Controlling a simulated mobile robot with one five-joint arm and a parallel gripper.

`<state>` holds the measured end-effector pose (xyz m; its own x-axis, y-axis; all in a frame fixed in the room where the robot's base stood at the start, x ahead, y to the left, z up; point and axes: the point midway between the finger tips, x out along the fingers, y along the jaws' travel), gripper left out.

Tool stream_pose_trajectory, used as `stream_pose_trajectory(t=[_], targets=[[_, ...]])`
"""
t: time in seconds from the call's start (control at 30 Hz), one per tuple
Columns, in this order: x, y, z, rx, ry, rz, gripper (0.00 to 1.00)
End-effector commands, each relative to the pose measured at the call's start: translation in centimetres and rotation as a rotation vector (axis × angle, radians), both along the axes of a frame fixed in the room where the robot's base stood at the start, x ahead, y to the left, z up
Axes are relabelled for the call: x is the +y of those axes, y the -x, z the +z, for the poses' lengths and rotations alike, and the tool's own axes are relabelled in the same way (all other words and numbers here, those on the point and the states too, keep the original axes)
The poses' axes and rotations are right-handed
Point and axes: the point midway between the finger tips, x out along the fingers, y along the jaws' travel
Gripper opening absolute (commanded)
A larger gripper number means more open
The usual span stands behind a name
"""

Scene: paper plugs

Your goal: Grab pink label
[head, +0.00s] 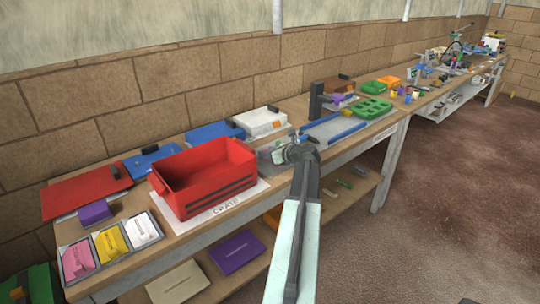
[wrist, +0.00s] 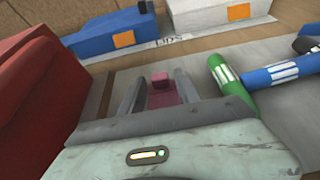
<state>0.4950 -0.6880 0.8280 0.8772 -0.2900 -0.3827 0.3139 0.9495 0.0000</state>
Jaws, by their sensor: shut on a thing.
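In the wrist view, my gripper (wrist: 160,78) is shut on a dark pink piece (wrist: 161,97) with a small raised block at its far end. I cannot tell whether this piece is the pink label. In the head view, my gripper (head: 279,153) is over the bench, just right of the red crate; the held piece is not clear there. A pink item (head: 77,259) lies in the left compartment of a grey tray at the bench's near left end, well away from my gripper. Yellow (head: 110,242) and white (head: 143,229) items lie beside it.
The red crate (head: 205,175) stands close to the left of my gripper. In the wrist view, a green tube (wrist: 232,88) and a blue tube (wrist: 275,75) lie to the right. Blue (wrist: 110,35) and white (wrist: 218,14) boxes are behind.

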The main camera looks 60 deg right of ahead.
Motion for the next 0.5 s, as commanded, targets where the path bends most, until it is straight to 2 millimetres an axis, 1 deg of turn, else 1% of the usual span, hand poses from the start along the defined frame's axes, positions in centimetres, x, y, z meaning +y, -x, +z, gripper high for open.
stream_pose_trajectory(t=[0.17,0.27,0.43,0.47,0.5], targets=[[0.0,0.0,1.1,0.0,0.0,0.0,0.02],[0.0,0.0,2.1,0.0,0.0,-0.001,0.02],[0.0,0.1,4.5,0.0,0.0,-0.001,0.02],[-0.3,0.9,3.9,0.0,0.0,-0.004,0.02],[-0.5,1.8,3.8,0.0,-0.001,-0.006,0.02]])
